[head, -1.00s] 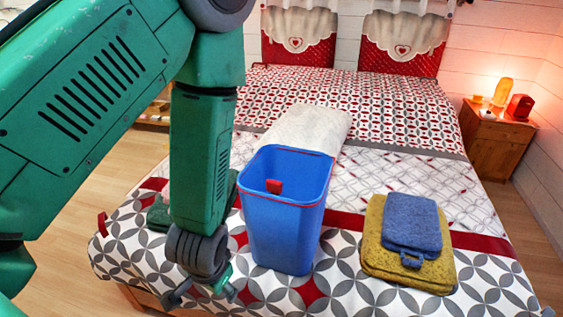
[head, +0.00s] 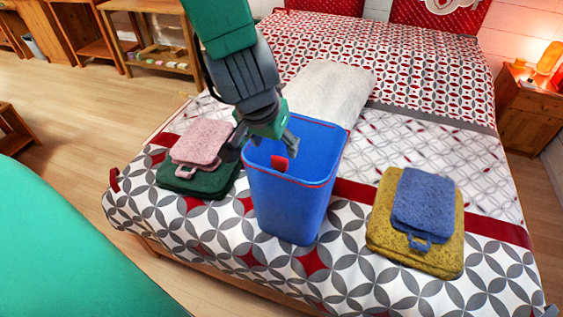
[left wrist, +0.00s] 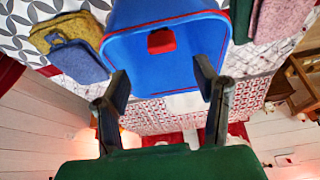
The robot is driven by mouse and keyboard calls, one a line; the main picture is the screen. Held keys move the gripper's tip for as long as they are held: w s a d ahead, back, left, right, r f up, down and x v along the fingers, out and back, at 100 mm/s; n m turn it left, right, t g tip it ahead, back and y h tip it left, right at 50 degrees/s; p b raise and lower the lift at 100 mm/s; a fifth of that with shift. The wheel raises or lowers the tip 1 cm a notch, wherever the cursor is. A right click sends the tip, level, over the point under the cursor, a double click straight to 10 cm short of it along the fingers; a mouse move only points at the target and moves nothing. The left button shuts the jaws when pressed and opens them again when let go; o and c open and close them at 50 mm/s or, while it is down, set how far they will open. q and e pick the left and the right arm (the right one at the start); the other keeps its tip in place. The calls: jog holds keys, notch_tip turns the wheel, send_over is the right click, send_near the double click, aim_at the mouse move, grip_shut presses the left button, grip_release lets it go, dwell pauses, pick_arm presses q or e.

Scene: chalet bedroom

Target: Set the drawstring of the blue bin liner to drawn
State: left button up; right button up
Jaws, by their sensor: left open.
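The blue bin liner (head: 292,208) stands upright on the bed as an open-topped blue bin shape with a thin red line around its rim. A small red tab (head: 279,163) shows inside its mouth, against the wall; it also shows in the left wrist view (left wrist: 161,41). My left gripper (head: 262,148) is above the left part of the rim, fingers pointing down. In the left wrist view its fingers (left wrist: 162,92) are wide apart, with nothing between them, and the red tab lies beyond them. My right gripper is in neither view.
A wooden nightstand (head: 530,112) stands at the right.

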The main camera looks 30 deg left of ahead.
aim_at(280, 158)
pick_arm(q)
jog(key=b+x, duration=0.1)
jog(key=x, duration=0.2)
jog(key=b+x, duration=0.1)
jog(key=x, duration=0.2)
jog(key=shift+w+a+f, duration=0.15)
jog(key=shift+a+f, duration=0.1)
jog(key=shift+w+f, duration=0.25)
jog(key=shift+f, duration=0.25)
jog(key=shift+d, duration=0.1)
